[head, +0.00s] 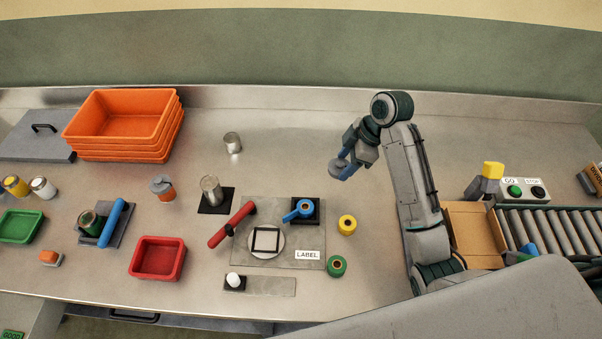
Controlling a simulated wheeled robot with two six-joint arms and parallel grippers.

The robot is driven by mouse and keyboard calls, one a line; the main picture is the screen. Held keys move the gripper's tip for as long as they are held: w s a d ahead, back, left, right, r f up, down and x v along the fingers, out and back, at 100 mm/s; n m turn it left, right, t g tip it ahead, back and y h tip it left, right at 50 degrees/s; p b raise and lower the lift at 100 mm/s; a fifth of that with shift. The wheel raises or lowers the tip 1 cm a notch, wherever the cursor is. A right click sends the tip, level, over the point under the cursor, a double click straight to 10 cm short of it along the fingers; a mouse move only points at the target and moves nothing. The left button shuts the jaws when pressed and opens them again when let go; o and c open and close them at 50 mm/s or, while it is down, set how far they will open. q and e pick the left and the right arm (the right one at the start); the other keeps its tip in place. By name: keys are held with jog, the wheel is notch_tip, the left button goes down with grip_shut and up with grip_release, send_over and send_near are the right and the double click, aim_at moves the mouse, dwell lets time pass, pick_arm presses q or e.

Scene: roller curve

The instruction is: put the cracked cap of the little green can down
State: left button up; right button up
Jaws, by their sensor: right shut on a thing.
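My right gripper (345,164) has blue fingers and hangs above the clear back middle of the bench. It is shut on a small grey round piece (338,173), which looks like the cap; no crack can be made out at this size. A little green can (89,219) sits in a dark holder with a blue bar (113,222) at the left, far from the gripper. My left gripper is not in view.
Orange stacked trays (125,150), a red tray (157,260) and a green tray (19,227) stand at the left. A metal cup (232,142) stands at the back. A marked plate (310,238) with tools lies centre. Rollers (550,231) are at the right. Bench below the gripper is clear.

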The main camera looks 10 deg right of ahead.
jog(key=shift+s+f, duration=0.25)
jog(key=shift+f, duration=0.1)
jog(key=p, duration=0.4)
send_near(335, 192)
jog(key=x, duration=0.5)
jog(key=shift+s+a, duration=0.1)
jog(key=shift+a, duration=0.1)
jog(key=shift+f, duration=0.4)
jog(key=shift+f, duration=0.15)
jog(key=o, duration=1.1)
